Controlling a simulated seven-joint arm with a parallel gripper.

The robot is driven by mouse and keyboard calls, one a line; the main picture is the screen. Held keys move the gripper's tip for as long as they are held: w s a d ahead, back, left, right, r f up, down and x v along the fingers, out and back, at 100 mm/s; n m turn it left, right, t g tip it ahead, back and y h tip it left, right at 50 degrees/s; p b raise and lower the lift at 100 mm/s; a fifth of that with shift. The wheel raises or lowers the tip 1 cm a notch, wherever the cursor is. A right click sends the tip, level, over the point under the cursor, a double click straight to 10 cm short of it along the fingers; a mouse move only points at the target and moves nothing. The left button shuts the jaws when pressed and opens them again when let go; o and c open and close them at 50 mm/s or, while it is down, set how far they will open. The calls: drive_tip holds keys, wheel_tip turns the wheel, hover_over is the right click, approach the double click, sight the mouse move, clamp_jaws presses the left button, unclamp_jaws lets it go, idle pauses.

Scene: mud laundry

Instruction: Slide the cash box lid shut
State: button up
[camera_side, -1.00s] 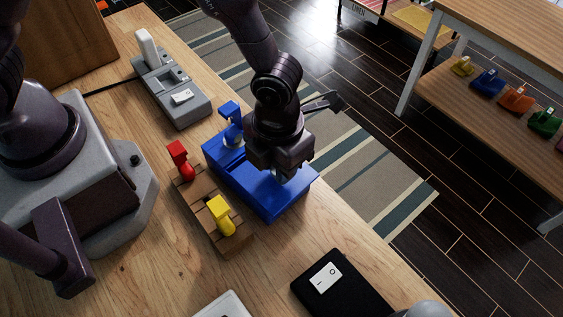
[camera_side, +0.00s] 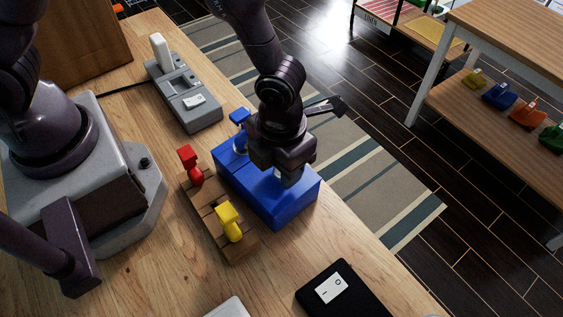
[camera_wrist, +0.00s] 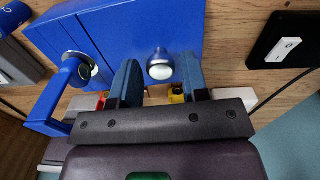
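The blue cash box (camera_side: 290,212) sits on the wooden table. Its flat blue lid (camera_wrist: 125,30) shows from above in the wrist view, with a seam between it and the section holding a blue handle. A round silver knob (camera_wrist: 160,66) stands on the lid. My gripper (camera_wrist: 159,68) is over the lid, its two blue fingers apart on either side of the knob, with gaps visible. My gripper (camera_side: 288,180) hides the knob and part of the lid in the side view. The blue handle (camera_side: 240,118) stands upright on a round metal collar at the box's left end.
A wooden block (camera_side: 205,205) with a red (camera_side: 190,160) and a yellow (camera_side: 229,221) handle stands close before the box. A grey device (camera_side: 185,98) lies behind left. A black panel with a white switch (camera_side: 331,288) lies front right. The table edge runs close behind the box.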

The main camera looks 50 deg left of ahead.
sight(267, 175)
drive_tip(key=shift+r, duration=3)
drive_tip(key=shift+s+a+n, duration=0.1)
drive_tip(key=shift+s+n, duration=0.05)
drive_tip(key=shift+n, duration=0.85)
drive_tip(key=s+a+r+n+t, duration=0.2)
drive_tip(key=s+a+r+n, duration=0.2)
drive_tip(key=a+r+n, duration=0.5)
drive_tip(key=s+a+r+n+t, duration=0.3)
drive_tip(key=a+r+n, duration=0.7)
drive_tip(key=n, duration=1.3)
drive_tip(key=shift+s+r+n+t, duration=0.3)
drive_tip(key=shift+s+r+n, duration=0.15)
drive_tip(key=shift+r, duration=0.45)
